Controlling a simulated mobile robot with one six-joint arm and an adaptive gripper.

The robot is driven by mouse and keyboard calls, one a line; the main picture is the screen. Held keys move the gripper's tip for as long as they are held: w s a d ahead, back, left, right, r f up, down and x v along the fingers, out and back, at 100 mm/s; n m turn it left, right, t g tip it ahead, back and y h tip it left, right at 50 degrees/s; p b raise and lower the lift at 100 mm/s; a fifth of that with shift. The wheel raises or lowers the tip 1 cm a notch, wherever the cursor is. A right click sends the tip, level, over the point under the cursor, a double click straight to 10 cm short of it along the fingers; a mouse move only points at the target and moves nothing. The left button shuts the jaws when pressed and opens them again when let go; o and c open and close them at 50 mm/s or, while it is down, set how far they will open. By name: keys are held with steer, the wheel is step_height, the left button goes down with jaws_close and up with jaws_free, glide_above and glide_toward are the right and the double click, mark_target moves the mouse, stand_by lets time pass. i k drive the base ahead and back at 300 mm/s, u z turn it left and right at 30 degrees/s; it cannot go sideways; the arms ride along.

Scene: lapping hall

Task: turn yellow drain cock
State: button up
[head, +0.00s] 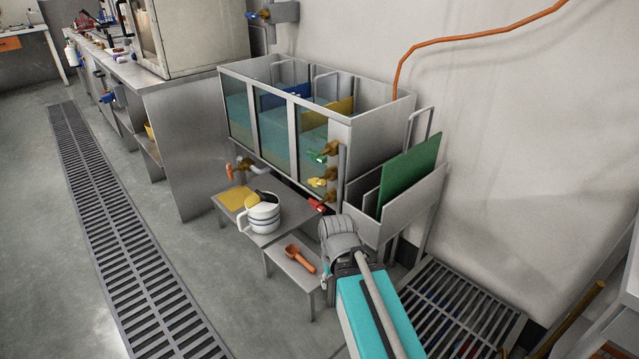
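The yellow drain cock (317,182) is on a brass fitting at the right front corner of the tank (341,133). It is the middle one of three cocks one above another, with a green cock (317,157) above it and a red cock (317,205) below it. Its handle looks roughly sideways, but is too small to tell its exact angle. My arm reaches in from the bottom, and its grey wrist is just below and right of the red cock in the picture. My gripper cannot be made out; the wrist appears to hide it.
A low table (297,210) holds a striped white jug (263,214) and a yellow cloth (234,198). A lower stool (285,262) bears an orange scoop (300,258). A rack with a green board (410,172) stands right of the cocks. A floor grate (455,300) lies at right.

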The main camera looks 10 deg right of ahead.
mark_target(317, 182)
steer(key=z, duration=0.85)
steer(key=k, duration=0.7)
steer(key=u, duration=0.65)
